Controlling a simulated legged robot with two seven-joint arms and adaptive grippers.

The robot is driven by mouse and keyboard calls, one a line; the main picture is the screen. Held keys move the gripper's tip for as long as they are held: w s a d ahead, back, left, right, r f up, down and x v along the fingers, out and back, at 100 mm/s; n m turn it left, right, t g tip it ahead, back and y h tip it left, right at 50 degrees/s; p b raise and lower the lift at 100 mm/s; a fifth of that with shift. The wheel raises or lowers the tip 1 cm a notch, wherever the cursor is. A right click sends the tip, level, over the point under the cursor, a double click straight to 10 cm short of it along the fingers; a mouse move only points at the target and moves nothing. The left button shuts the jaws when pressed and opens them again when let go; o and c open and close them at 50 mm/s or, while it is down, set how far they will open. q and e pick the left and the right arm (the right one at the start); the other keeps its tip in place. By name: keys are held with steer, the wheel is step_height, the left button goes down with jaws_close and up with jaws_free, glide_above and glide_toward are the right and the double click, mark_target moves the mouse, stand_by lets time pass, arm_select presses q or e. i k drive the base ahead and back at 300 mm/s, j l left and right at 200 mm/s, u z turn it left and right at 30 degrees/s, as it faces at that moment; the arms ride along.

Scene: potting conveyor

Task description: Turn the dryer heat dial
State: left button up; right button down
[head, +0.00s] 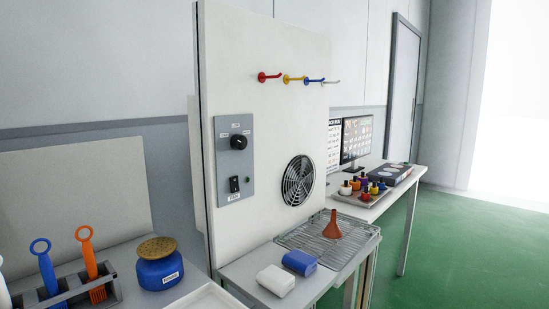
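The dryer heat dial (239,142) is a round black knob on a grey control plate (220,165). The plate is fixed to a tall white panel (270,120). Small labels stand around the dial, too small to read. A round black fan grille (298,181) is set in the panel to the right. Neither of my grippers is in view, and nothing touches the dial.
Below the panel, a white block (275,281), a blue block (299,262) and a wire rack (355,237) with an orange funnel (331,227) stand on a bench. A blue jar (159,270) and a brush holder (70,293) are at left. Coloured hooks (293,79) stick out above.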

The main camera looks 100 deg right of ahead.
mark_target(238, 142)
steer(key=z, duration=2.2)
steer(key=k+z, duration=0.15)
steer(key=i+l, duration=0.05)
